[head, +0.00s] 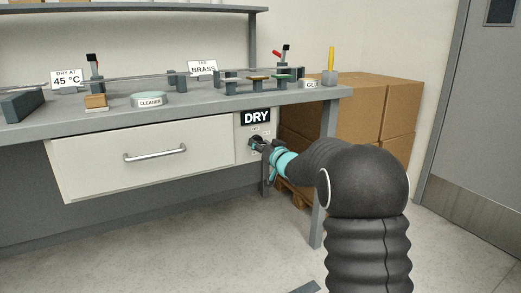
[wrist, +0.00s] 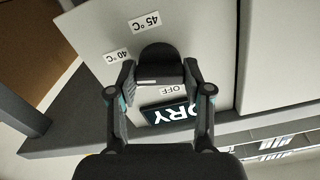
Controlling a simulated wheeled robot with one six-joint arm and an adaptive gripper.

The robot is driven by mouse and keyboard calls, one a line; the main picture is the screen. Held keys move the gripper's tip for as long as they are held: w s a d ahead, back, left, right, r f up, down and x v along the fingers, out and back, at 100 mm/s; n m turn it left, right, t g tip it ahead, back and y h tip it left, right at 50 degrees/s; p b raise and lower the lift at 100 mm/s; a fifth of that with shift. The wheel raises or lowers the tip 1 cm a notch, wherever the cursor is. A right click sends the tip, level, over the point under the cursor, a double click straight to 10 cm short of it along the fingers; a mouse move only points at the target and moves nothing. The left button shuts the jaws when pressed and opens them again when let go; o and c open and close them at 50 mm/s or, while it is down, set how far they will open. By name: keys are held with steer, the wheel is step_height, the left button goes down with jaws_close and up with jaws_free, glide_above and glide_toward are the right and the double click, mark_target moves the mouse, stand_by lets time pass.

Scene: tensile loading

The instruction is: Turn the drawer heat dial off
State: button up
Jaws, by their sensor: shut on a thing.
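The black heat dial (wrist: 158,60) sits on the pale panel beside the drawer, below the DRY sign (head: 255,117). In the wrist view the panel appears turned, with labels 45 °C (wrist: 144,21), 40 °C (wrist: 117,56) and OFF (wrist: 173,90) around the dial. A short pale mark shows on the dial's near side; which label it points to I cannot tell for sure. My gripper (wrist: 159,77) is shut on the dial, one finger on each side. In the head view my gripper (head: 257,144) reaches the panel and hides most of the dial.
The drawer (head: 90,165) with a metal handle (head: 155,153) is closed, left of the panel. The bench top (head: 205,103) above holds a cleaner tin (head: 150,99), signs and fixtures. A bench leg (head: 327,170) and cardboard boxes (head: 375,110) stand close to my arm.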

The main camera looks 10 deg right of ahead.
steer(key=n+b, duration=0.3)
steer(key=n, duration=1.8)
steer(key=shift+f, duration=0.1)
stand_by(0.5)
steer(key=o, duration=1.2)
steer(key=shift+c, duration=0.2)
steer(key=v, duration=1.2)
